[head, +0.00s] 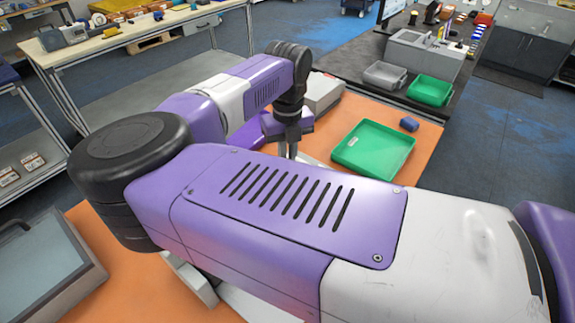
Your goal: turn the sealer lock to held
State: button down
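My gripper (288,153) points down over the orange table, near its middle. Only its upper part and a slim finger show; my purple arm hides the tips, so I cannot tell if it is open or shut. A light grey box-shaped device (322,91) stands just behind my gripper, partly covered by my wrist. It may be the sealer, but I cannot tell. No lock can be made out, so its position is not visible.
A green tray (397,150) lies on the orange table (338,119), right of my gripper, with a small blue block (409,124) beside it. A grey framed case (45,268) is at lower left. Behind stands a dark counter with a grey bin (385,75) and green bin (430,90).

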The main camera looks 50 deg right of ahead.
jog(key=m+b, duration=0.6)
jog(key=shift+f, duration=0.15)
jog(key=m+b, duration=0.1)
jog(key=m, duration=0.2)
jog(key=m+b, duration=0.2)
jog(key=shift+r+m, duration=0.2)
jog(key=shift+m, duration=0.2)
jog(key=c, duration=1.5)
grip_release()
jog(key=shift+r, duration=0.1)
notch_tip(320, 180, up, 8)
jog(key=shift+f+b, duration=0.15)
jog(key=shift+b, duration=0.15)
